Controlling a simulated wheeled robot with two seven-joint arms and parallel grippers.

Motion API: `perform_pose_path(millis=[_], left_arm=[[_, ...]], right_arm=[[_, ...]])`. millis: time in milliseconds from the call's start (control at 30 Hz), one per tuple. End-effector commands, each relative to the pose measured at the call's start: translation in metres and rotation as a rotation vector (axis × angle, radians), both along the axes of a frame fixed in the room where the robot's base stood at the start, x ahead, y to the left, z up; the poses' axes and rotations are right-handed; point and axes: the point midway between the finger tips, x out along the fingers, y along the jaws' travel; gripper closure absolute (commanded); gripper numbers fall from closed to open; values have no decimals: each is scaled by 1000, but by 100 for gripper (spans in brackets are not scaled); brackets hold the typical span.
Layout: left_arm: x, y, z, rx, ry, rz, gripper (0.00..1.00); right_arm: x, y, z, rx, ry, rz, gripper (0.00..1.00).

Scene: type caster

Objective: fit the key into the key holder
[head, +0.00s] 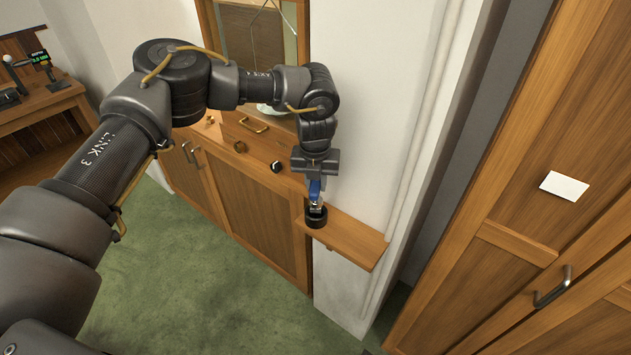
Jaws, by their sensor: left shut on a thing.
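My left gripper (315,188) points down over the left end of a small wooden shelf. It is shut on a blue piece, which I take to be the key (315,191); the fingers hide much of it. Right below it, a short round black piece, seemingly the key holder (316,218), stands on the shelf. The key's lower end is at the holder's top in the picture; I cannot tell whether it is inside, touching or just above. My right gripper is not in view.
The wooden shelf (357,246) is bare to the right of the holder. A wooden cabinet (250,222) with knobs and a drawer stands behind on the left. A wooden door (520,220) with a dark handle and a white note (564,187) is at right.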

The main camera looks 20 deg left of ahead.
Motion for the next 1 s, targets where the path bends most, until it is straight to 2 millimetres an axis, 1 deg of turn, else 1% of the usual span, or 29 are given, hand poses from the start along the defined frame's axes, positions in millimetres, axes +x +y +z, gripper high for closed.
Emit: perform_pose_path(millis=[1000], left_arm=[[0,0,-26,-1,0,0,100]], right_arm=[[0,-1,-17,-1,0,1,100]])
